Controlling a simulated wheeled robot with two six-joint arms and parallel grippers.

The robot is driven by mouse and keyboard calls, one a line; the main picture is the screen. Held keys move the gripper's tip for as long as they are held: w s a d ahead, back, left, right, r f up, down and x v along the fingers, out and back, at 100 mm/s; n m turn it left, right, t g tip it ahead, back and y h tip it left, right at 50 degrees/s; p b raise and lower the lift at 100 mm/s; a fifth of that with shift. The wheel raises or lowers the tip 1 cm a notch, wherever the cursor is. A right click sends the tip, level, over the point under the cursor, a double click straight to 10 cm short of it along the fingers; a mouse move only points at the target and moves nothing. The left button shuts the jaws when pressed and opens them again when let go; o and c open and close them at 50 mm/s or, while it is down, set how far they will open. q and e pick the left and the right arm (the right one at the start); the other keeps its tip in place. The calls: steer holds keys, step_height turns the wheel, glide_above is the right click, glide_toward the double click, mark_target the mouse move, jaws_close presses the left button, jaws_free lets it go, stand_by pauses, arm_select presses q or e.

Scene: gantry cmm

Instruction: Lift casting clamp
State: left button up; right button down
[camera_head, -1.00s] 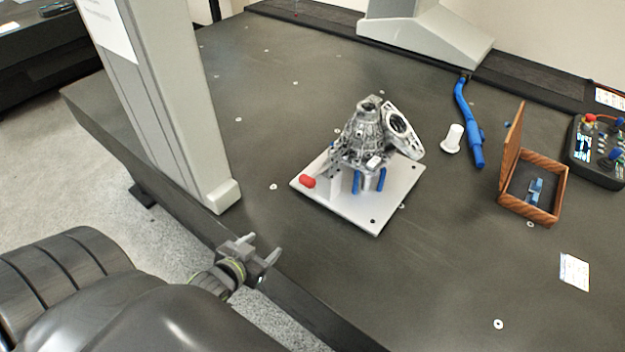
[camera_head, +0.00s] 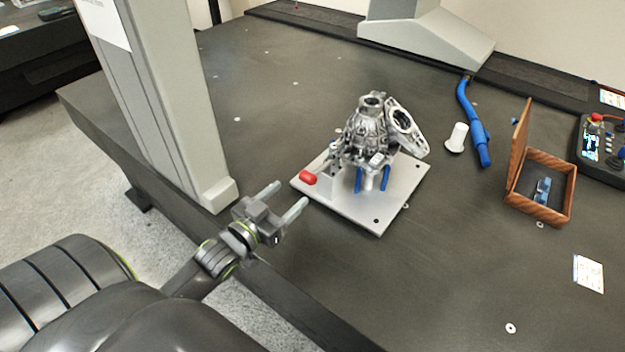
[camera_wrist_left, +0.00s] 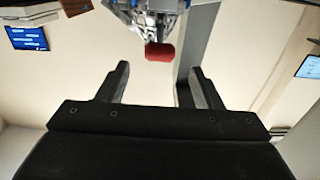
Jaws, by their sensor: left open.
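The casting clamp has a red handle tip (camera_head: 308,178) at the left edge of a light grey fixture plate (camera_head: 375,214). A silver metal casting (camera_head: 366,135) stands on blue supports on that plate, partly hiding the clamp body. In the left wrist view the red tip (camera_wrist_left: 159,51) shows beyond the fingertips, near the middle. My left gripper (camera_head: 292,200) is open and empty, just left of and nearer than the red tip, apart from it. My right gripper is not in view.
A grey column (camera_head: 185,120) stands close left of my left gripper. A white cylinder (camera_head: 457,138), a blue probe-like rod (camera_head: 473,122), an open wooden box (camera_head: 540,200) and a control panel (camera_head: 600,145) lie to the right. The dark table (camera_head: 450,270) is clear in front.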

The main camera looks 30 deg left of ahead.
mark_target(313, 172)
arm_select(q)
steer(key=w, duration=0.6)
steer(key=w+b, duration=0.1)
steer(key=w, duration=0.3)
steer(key=shift+d, duration=0.4)
